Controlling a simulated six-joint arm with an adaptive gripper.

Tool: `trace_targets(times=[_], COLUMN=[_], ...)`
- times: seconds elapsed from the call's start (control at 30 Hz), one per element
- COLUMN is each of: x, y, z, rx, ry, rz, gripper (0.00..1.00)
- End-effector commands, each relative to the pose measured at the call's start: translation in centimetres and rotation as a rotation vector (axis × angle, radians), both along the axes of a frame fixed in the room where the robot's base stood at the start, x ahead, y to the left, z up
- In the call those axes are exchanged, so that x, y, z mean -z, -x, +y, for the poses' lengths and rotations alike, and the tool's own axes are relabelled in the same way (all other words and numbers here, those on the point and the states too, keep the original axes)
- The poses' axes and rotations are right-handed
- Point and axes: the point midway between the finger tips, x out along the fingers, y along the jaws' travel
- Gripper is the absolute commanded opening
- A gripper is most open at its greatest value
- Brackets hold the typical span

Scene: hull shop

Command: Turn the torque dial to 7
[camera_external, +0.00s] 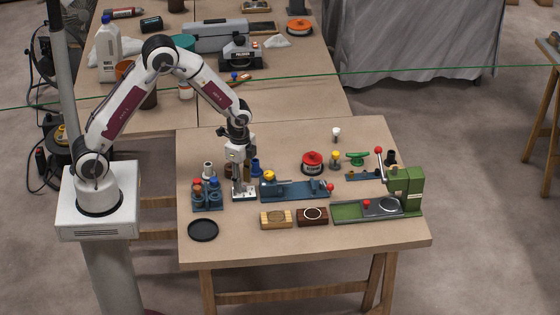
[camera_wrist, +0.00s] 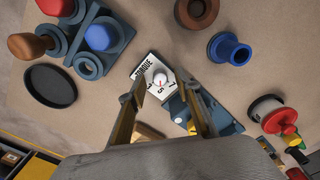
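The torque dial (camera_wrist: 157,79) is a small round white knob with a red mark, set in a white plate lettered TORQUE with black numerals. The numerals are too small to read surely, so I cannot tell its setting. In the external view the white dial plate (camera_external: 244,194) stands on the near table, partly hidden by my gripper. My gripper (camera_external: 239,183) points down over it. In the wrist view my gripper (camera_wrist: 163,92) is open, its fingers apart on either side of the dial. I cannot tell whether they touch it.
A blue rack with colored-handled pieces (camera_external: 208,201) stands left of the dial, with a black round dish (camera_external: 203,230) in front. A blue fixture (camera_external: 300,191) is close on the right. Blue and brown round pieces stand behind. A green press (camera_external: 407,190) is far right.

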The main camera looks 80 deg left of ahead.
Motion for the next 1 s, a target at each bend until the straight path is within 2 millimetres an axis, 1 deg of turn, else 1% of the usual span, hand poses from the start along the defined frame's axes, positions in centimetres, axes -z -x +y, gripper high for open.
trace_targets(times=[0.2, 0.47, 0.5, 0.6, 1.0], x=[0.78, 0.80, 0.79, 0.78, 0.77], y=[0.02, 0.01, 0.00, 0.00, 0.00], z=[0.02, 0.02, 0.02, 0.02, 0.01], rx=[0.000, 0.000, 0.000, 0.000, -0.021], ry=[0.000, 0.000, 0.000, 0.000, 0.000], rz=[0.000, 0.000, 0.000, 0.000, 0.000], gripper=[0.33, 0.33, 0.23, 0.00, 0.00])
